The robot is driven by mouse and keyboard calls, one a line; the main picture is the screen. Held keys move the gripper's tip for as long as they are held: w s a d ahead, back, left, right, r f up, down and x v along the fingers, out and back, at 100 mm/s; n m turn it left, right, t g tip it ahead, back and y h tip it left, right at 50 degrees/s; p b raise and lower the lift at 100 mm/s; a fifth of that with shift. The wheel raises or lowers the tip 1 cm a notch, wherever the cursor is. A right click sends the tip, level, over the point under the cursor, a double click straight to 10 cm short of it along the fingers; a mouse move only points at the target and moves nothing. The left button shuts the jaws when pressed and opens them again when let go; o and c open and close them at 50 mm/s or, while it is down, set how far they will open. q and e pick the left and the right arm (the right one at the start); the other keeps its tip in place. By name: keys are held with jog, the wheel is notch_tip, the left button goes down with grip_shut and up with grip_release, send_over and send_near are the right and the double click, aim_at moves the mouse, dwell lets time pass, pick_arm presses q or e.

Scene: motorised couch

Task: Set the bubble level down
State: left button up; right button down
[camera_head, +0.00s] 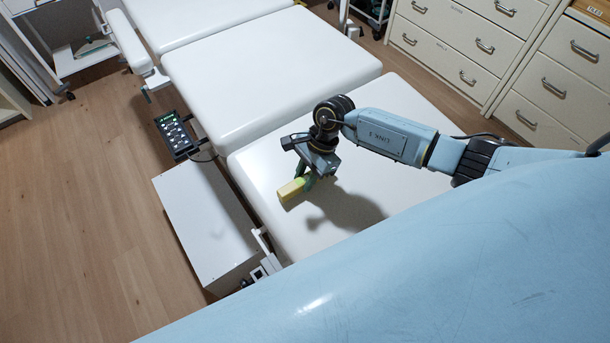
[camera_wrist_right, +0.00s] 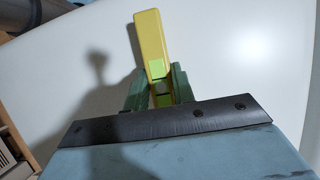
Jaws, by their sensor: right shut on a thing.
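The bubble level is a small yellow bar with a light green patch. In the head view the bubble level (camera_head: 291,189) is over the nearest white couch section (camera_head: 262,215). My right gripper (camera_head: 306,182) is shut on one end of it. In the right wrist view the bubble level (camera_wrist_right: 150,42) sticks out from between the green fingers of my right gripper (camera_wrist_right: 159,88), with the white couch surface behind it. A shadow falls on the couch beside it. I cannot tell whether the level touches the surface. My left gripper is not in view.
A black control box (camera_head: 176,135) with buttons is at the couch's left side. A white box (camera_head: 205,220) stands beside the near section. Cream drawer cabinets (camera_head: 470,45) stand at the back right. The couch top around the level is clear, and the wooden floor at left is open.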

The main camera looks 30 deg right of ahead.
jog(key=shift+f+b, duration=0.35)
jog(key=shift+f, duration=0.05)
jog(key=c, duration=1.1)
grip_release()
jog(key=shift+r, duration=0.15)
